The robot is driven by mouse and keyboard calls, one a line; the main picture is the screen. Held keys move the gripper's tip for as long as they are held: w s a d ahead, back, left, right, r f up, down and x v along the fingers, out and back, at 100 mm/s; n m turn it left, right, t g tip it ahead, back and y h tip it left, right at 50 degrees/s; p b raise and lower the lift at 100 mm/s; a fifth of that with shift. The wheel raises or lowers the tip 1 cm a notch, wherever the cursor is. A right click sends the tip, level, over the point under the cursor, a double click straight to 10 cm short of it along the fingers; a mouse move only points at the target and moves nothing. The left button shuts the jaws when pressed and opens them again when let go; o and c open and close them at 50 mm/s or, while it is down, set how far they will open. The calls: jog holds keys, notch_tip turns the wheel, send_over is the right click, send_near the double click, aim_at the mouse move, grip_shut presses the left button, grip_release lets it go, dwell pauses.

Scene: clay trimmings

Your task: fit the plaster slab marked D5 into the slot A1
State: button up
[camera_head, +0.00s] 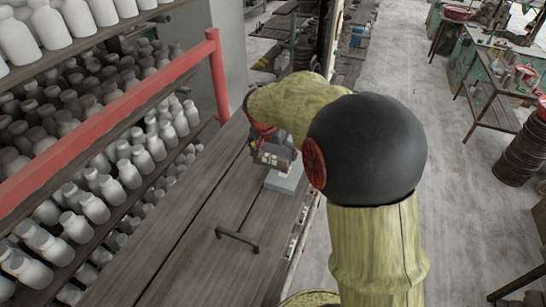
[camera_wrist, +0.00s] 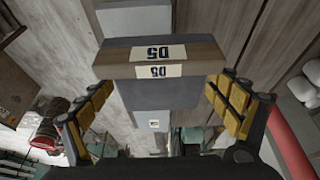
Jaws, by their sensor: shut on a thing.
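My gripper (camera_wrist: 162,100) is shut on the plaster slab marked D5 (camera_wrist: 108,57); its padded fingers stand on either side of the slab. The slab is grey with a brown band and two white D5 labels, upside down in the wrist view. In the head view my gripper (camera_head: 272,150) is over the far right part of the wooden bench, and the slab is mostly hidden by my arm. A pale grey block (camera_head: 287,180) is on the bench just beside and below the gripper. No slot marked A1 is legible in either view.
The wooden bench (camera_head: 185,255) is bare in front, apart from a dark bar handle (camera_head: 237,239). A red rail (camera_head: 110,120) and shelves of white bottles (camera_head: 90,205) run along the left. Open concrete floor (camera_head: 385,110) lies right of the bench.

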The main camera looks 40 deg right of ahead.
jog(key=shift+w+f, duration=0.5)
jog(key=shift+f, duration=0.15)
notch_tip(320, 180, down, 3)
jog(key=shift+w+p, duration=0.15)
jog(key=shift+p, duration=0.7)
jog(key=shift+f+b, duration=0.35)
jog(key=shift+b, duration=0.15)
jog(key=shift+f+b, duration=0.3)
jog(key=shift+b, duration=0.2)
jog(key=o, duration=1.3)
jog(key=shift+c, duration=0.2)
jog(key=shift+r, duration=0.1)
